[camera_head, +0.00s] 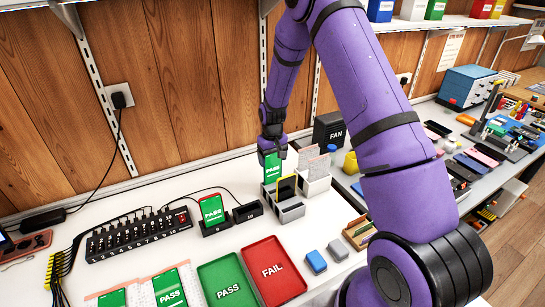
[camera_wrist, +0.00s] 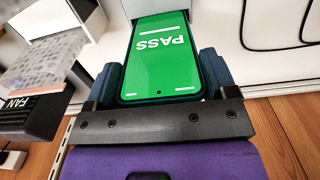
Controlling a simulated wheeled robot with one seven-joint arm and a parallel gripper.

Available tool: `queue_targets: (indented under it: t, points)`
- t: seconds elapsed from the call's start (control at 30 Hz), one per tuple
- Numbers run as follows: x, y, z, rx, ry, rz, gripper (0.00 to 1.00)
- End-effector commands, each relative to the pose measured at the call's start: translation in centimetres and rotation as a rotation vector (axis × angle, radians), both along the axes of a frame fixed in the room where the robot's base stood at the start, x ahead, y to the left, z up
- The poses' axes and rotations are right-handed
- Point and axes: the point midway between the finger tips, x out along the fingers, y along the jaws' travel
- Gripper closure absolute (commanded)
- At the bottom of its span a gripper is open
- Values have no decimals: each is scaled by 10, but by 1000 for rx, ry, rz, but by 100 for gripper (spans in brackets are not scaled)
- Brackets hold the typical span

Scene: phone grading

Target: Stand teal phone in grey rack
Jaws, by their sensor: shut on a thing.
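My gripper (camera_head: 272,149) is shut on a phone (camera_head: 272,168) and holds it upright, with a green PASS screen facing out. The grey rack (camera_head: 291,214) stands on the white bench just below and to the right of the held phone. A dark phone with a yellow edge (camera_head: 287,187) stands in the rack. The held phone's lower end is at the rack's back left; I cannot tell whether it is inside a slot.
A white holder (camera_head: 316,186) with bubble-wrapped pieces stands right behind the rack, and a black FAN box (camera_head: 328,131) behind that. A charging stand with another PASS phone (camera_head: 212,209) is to the left. Green PASS (camera_head: 228,291) and red FAIL (camera_head: 272,271) trays lie in front.

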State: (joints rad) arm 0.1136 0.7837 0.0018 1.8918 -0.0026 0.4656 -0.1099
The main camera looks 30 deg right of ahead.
Motion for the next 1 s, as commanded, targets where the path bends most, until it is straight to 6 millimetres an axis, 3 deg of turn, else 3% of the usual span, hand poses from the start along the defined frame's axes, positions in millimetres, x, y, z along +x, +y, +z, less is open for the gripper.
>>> queue_targets:
  t: [1.0]
  points:
    - [0, 0, -14, 0, 0, 0, 66]
